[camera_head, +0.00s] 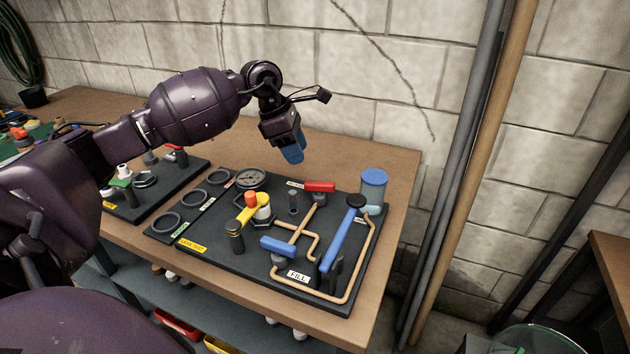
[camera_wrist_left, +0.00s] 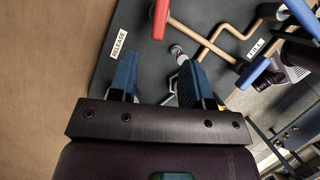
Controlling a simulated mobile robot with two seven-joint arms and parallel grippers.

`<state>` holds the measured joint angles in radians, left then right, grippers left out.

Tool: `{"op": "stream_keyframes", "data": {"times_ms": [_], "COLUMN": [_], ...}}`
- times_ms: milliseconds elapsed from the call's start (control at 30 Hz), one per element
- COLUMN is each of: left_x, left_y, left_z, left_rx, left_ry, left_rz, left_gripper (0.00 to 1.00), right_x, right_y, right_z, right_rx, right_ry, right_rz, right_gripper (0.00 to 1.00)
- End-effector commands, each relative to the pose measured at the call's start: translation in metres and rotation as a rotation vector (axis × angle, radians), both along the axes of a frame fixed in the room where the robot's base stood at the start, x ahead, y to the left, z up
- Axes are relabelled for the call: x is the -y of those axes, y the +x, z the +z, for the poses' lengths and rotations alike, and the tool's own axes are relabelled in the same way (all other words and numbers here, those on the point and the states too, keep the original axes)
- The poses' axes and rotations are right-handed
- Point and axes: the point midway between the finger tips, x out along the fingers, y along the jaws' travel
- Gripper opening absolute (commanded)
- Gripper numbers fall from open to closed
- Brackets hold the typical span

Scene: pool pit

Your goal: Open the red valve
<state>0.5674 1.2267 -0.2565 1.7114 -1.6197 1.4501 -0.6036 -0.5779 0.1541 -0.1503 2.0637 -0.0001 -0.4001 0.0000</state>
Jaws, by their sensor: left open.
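The red valve handle (camera_head: 320,186) sits on top of a pipe fitting near the back edge of the dark panel (camera_head: 225,245). In the left wrist view the red handle (camera_wrist_left: 160,18) is at the top, beside a white RELEASE label (camera_wrist_left: 118,43). My left gripper (camera_head: 291,153) is above the back of the panel, pointing down, up and left of the red handle and apart from it. In the wrist view its two blue fingers (camera_wrist_left: 156,72) are spread with nothing held between them. My right gripper is not in view.
A blue lever (camera_head: 342,238), another blue handle (camera_head: 277,246), copper pipes and a FILL label (camera_head: 299,276) occupy the panel's right side. A blue-topped cylinder (camera_head: 373,188) stands at the back right corner. A yellow handle (camera_head: 248,214) and gauge (camera_head: 251,179) are left. A block wall is behind.

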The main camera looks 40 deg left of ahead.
Motion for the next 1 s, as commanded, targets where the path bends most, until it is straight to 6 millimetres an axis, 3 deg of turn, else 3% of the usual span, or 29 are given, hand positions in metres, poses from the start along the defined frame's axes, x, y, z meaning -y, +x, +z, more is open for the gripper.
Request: {"op": "stream_keyframes", "data": {"times_ms": [200, 500, 1000], "left_x": [0.013, 0.026, 0.03], "left_y": [0.007, 0.016, 0.018], "left_z": [-0.038, -0.076, -0.085], "left_rx": [-0.006, -0.004, -0.002], "left_ry": [-0.004, -0.002, 0.0], "left_rz": [-0.001, 0.0, 0.0], "left_gripper": [0.45, 0.45, 0.42], "right_x": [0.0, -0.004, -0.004], "right_y": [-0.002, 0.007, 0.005], "right_z": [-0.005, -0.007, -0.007], "right_rx": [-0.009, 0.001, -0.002], "right_ry": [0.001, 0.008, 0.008], "right_rz": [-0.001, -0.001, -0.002], "right_gripper": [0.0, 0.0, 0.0]}}
